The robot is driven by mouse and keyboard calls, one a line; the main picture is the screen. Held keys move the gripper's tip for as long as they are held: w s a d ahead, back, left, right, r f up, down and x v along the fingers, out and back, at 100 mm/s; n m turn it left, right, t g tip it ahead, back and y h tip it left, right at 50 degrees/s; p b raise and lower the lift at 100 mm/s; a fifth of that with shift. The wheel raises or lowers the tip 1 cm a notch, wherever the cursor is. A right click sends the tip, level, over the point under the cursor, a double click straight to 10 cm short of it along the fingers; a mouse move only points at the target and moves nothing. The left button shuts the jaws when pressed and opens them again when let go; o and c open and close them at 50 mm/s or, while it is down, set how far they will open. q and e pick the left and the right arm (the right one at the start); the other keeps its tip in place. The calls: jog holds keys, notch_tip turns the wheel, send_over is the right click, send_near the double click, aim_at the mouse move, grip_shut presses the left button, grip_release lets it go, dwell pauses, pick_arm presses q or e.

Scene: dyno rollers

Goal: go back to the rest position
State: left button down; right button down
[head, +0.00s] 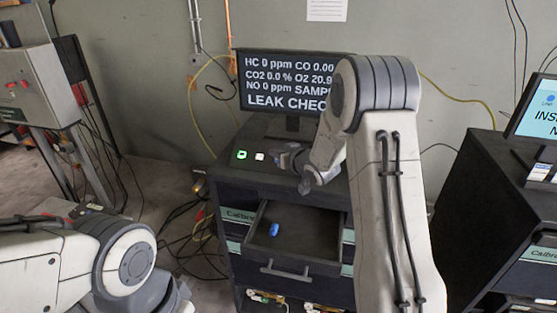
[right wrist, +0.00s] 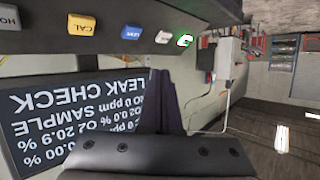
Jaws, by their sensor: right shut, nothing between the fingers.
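My right arm reaches over the dark cabinet (head: 310,190) in the head view. My right gripper (head: 284,158) is just above the cabinet top, to the right of the green-lit button (head: 242,155) and a white button (head: 259,157). In the right wrist view the fingers (right wrist: 168,100) are together with nothing between them. That view also shows the row of buttons, among them a yellow CAL button (right wrist: 82,29) and a blue button (right wrist: 126,32). My left arm is at the lower left of the head view; its fingers do not show.
The cabinet drawer (head: 297,267) is open, with a small blue object (head: 274,229) inside. A monitor (head: 285,85) reading "LEAK CHECK" stands behind, partly hidden by my right arm. A second cabinet (head: 490,200) stands at the right. Cables (head: 190,235) lie on the floor left of the drawer.

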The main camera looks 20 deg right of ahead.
jog(key=s+a+f+n+g+b, duration=0.1)
jog(key=s+a+f+g+b, duration=0.2)
jog(key=s+a, duration=0.5)
jog(key=s+a+f+n+g+b, duration=0.2)
jog(key=s+a+f+g+b, duration=0.1)
jog(key=s+a, duration=0.55)
jog(key=s+a+f+n+g+b, duration=0.1)
jog(key=s+g, duration=0.1)
jog(key=s, duration=0.7)
jog(key=s+a+f+n+g+h+b, duration=0.1)
jog(key=s+g+b, duration=0.1)
jog(key=s, duration=0.7)
jog(key=s+a+f+n+g+b, duration=0.1)
jog(key=s+f+g, duration=0.1)
jog(key=s, duration=0.7)
jog(key=shift+s+a+n+g, duration=0.25)
jog(key=shift+a+n+g, duration=0.05)
jog(key=shift+g, duration=0.6)
